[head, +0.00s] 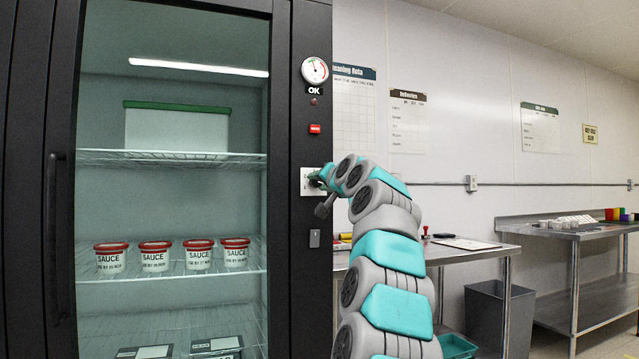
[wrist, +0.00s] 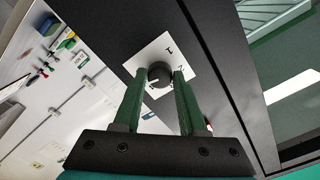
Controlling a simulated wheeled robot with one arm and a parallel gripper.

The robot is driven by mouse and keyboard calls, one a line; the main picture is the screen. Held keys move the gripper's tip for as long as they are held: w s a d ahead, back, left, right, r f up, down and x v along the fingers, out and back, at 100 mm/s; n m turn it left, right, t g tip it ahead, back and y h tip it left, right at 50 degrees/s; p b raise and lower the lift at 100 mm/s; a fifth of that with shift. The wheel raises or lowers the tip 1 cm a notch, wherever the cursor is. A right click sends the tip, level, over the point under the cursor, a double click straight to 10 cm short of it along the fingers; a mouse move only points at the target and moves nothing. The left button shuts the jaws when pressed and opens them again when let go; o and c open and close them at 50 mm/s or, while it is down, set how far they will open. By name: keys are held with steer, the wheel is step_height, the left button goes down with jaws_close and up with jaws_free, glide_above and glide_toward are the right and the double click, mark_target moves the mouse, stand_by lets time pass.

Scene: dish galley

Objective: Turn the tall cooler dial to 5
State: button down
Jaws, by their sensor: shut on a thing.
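The tall cooler (head: 312,245) has a dark frame and a glass door at the left of the head view. Its dial is a dark round knob (wrist: 159,71) on a white square plate (wrist: 163,47) with printed numerals; the plate (head: 305,187) also shows on the cooler's right-hand post in the head view. My gripper (wrist: 160,80) has its two green fingers shut on the knob, one on each side. In the head view my gripper (head: 318,180) hides most of the dial. I cannot read which number the knob points to.
Above the dial are a round gauge (head: 315,70), an OK label and a red switch (head: 315,129); a small grey plate (head: 314,238) is below. The door handle (head: 57,235) is at far left. Sauce tubs (head: 154,254) stand inside. A steel table (head: 465,252) stands to the right.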

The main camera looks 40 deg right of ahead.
steer(key=shift+m, duration=1.9)
steer(key=shift+c, duration=2.3)
jaws_free()
steer(key=shift+s, duration=0.15)
steer(key=shift+b+v, duration=0.45)
steer(key=shift+v, duration=0.45)
steer(key=shift+b+v, duration=0.6)
steer(key=shift+v, duration=2.25)
steer(key=shift+a+f, duration=0.1)
